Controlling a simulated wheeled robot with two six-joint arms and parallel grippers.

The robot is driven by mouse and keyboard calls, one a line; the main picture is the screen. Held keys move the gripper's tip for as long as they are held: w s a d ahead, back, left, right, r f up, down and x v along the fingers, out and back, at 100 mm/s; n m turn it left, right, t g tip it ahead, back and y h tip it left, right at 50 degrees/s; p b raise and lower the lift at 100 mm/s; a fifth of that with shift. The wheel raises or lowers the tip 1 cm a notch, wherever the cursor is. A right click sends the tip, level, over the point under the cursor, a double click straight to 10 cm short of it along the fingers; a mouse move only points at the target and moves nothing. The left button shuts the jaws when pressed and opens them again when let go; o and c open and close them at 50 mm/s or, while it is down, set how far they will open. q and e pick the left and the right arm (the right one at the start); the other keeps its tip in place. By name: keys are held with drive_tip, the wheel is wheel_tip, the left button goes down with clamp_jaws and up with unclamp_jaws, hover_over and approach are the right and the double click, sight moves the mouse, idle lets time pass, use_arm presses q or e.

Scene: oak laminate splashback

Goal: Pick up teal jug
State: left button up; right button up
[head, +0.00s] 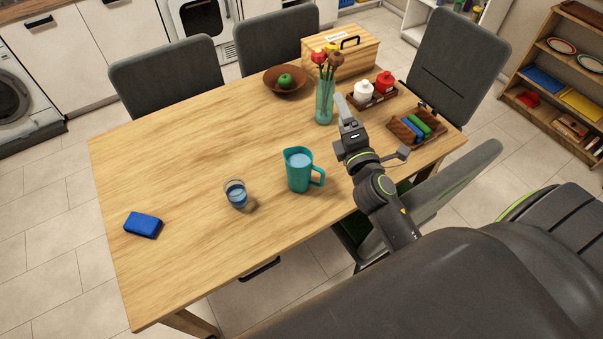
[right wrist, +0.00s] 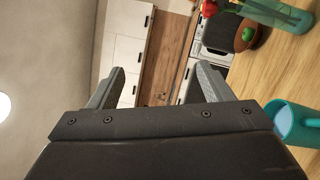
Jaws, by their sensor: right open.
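The teal jug (head: 298,172) stands upright on the wooden table near its front edge, with a light blue content showing at its mouth and its handle toward the right. My right gripper (head: 342,108) is to the right of and beyond the jug, above the table, apart from it. In the right wrist view the gripper's two fingers (right wrist: 160,85) are spread with nothing between them. Part of the jug (right wrist: 290,125) shows at the lower right of that view, partly hidden by the gripper body. My left gripper is not in view.
A glass of blue liquid (head: 236,193) stands left of the jug. A glass vase with flowers (head: 324,102) stands close to my right gripper. Trays with jars (head: 372,98) and coloured rolls (head: 415,128) lie to the right. The table's left middle is clear.

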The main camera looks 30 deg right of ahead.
drive_tip(key=w+a+r+n+t+y, duration=0.1)
drive_tip(key=w+a+r+n+y, duration=0.35)
drive_tip(key=a+n+y, duration=0.8)
drive_tip(key=w+f+n+g+y, duration=0.2)
drive_tip(key=n+g, duration=0.1)
drive_tip(key=n, duration=0.9)
drive_tip(key=n+g+h, duration=1.1)
drive_tip(key=n+g, duration=0.6)
drive_tip(key=n, duration=0.3)
approach(317, 169)
drive_tip(key=shift+y, duration=0.25)
drive_tip(key=f+b, duration=0.2)
drive_tip(key=b, duration=0.2)
drive_tip(key=f+b, duration=0.3)
drive_tip(key=b, duration=0.1)
drive_tip(key=f+b, duration=0.2)
drive_tip(key=b, duration=0.2)
drive_tip(key=shift+w+d+f, duration=0.1)
drive_tip(key=shift+d+f, duration=0.15)
drive_tip(key=shift+f, duration=0.1)
wheel_tip(317, 169, down, 4)
drive_tip(key=b, duration=0.3)
drive_tip(key=shift+f, duration=0.5)
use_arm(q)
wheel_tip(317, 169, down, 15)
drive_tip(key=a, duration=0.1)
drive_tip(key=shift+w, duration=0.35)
